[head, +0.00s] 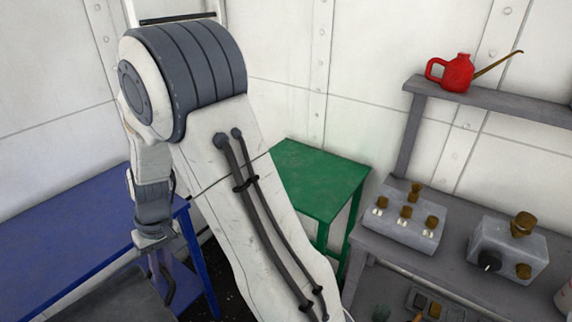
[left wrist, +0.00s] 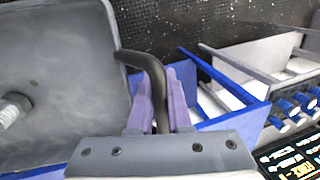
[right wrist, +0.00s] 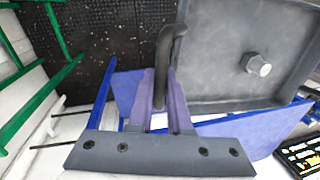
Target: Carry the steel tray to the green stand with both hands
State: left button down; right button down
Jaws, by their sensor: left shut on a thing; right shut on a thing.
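The dark grey steel tray (head: 112,300) shows at the bottom left of the head view, mostly cut off. My right gripper (head: 162,268), with purple fingers, is at its right side. In the right wrist view my right gripper (right wrist: 162,85) is shut on the tray's black bent handle (right wrist: 166,55). In the left wrist view my left gripper (left wrist: 160,85) is shut on the other black handle (left wrist: 148,65) of the tray (left wrist: 65,50). A metal bolt (right wrist: 258,65) is on the tray. The green stand (head: 320,178) is beyond my right arm, its top bare where visible.
A blue table (head: 70,225) is at the left, partly behind my right arm and the tray. A grey bench (head: 455,255) with grey boxes (head: 408,218) is at the right. A red watering can (head: 455,72) stands on the shelf (head: 500,97) above.

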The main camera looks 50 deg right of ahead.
aim_at(303, 170)
jog(key=i, duration=1.95)
jog(key=z, duration=2.8)
jog(key=i, duration=0.5)
jog(key=u, duration=0.05)
